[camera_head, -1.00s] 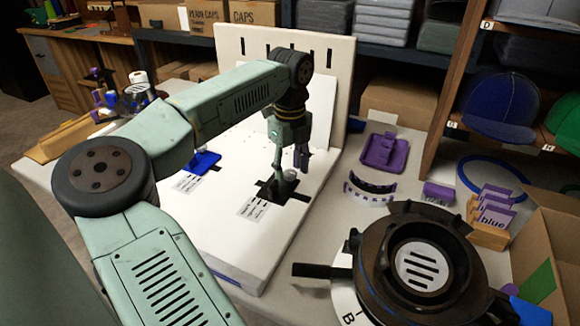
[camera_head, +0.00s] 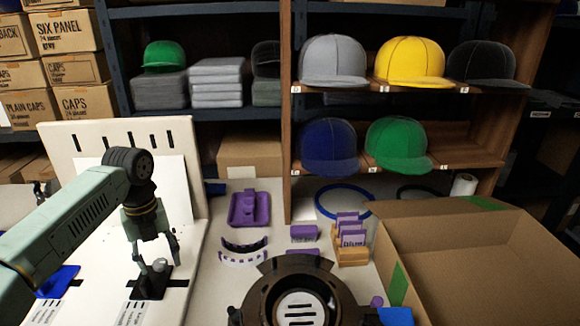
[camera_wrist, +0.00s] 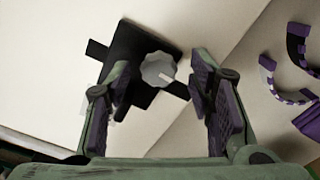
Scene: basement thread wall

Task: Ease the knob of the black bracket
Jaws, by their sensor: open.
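The black bracket (camera_head: 153,285) lies on the white board, next to a printed label (camera_head: 132,313). Its pale grey knob (camera_head: 160,265) stands on top and shows as a scalloped disc with a light mark in the wrist view (camera_wrist: 158,70). My gripper (camera_head: 157,256) is just over the bracket with its jaws open. In the wrist view its two purple-padded fingers (camera_wrist: 163,90) stand apart. The knob appears between and slightly beyond them, nearer the left finger. That finger hides part of the bracket. I cannot tell whether either finger touches the knob.
A blue bracket (camera_head: 58,281) lies left on the same board (camera_head: 205,255). Right of the board are a purple tray (camera_head: 249,208), curved strips (camera_head: 243,250) and a dark round device (camera_head: 298,290). An open cardboard box (camera_head: 470,245) fills the right. Cap shelves stand behind.

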